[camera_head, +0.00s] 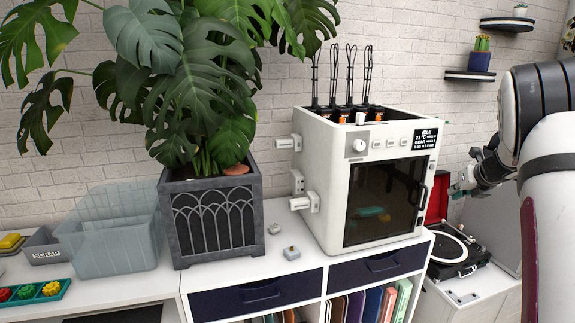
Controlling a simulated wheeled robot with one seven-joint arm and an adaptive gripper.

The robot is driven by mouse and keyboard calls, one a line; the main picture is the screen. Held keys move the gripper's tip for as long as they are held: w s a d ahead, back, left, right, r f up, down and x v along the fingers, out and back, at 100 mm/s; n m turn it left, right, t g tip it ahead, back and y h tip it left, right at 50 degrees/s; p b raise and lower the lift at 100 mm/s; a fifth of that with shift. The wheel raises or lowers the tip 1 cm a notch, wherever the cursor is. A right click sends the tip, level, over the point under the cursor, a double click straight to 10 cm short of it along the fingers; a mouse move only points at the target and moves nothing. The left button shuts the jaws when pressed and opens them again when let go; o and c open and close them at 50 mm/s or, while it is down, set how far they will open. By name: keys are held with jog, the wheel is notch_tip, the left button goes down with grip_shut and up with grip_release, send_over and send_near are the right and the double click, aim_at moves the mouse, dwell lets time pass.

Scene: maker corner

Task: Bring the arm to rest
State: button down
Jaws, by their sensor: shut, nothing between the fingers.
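My arm (541,170) stands at the right edge of the head view, mostly upright and partly cut off by the frame. My gripper (460,187) points left, at the right of the white printer-like machine and in front of the record player's corner. It is small in the picture and shut, with nothing seen between its fingers. It looks apart from the machine, though the exact gap is hard to tell.
The white machine (330,200) with a dark glass door stands on a white cabinet (300,290). A potted plant (210,215), a clear bin (110,235) and a teal tray (35,293) are left. A turntable (455,250) stands right. Wall shelves (470,75) hang above.

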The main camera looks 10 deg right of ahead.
jog(key=s+a+r+m+t+h, duration=0.1)
jog(key=s+a+r+m+h, duration=0.15)
jog(key=r+m, duration=0.4)
jog(key=s+a+r+m+t+h, duration=0.1)
jog(key=a+r+m+t, duration=0.2)
jog(key=r, duration=0.6)
jog(key=s+a+r+m+g+h, duration=0.2)
jog(key=s+a+r+m, duration=0.3)
jog(key=s+m, duration=0.4)
jog(key=s+a+f+m+g+y, duration=0.2)
jog(key=s+a+f+m, duration=0.2)
jog(key=s+a, duration=0.4)
jog(key=s+a+f+m+g+y, duration=0.2)
jog(key=s+a+f+m, duration=0.3)
jog(key=s+a, duration=0.4)
jog(key=s+a+f+m+g+y, duration=0.2)
jog(key=s+a+f+m, duration=0.3)
jog(key=s+a, duration=0.4)
jog(key=s+m+y, duration=0.1)
jog(key=s, duration=0.3)
jog(key=shift+s+f+g, duration=0.2)
jog(key=shift+s+g, duration=0.15)
jog(key=shift+g, duration=0.05)
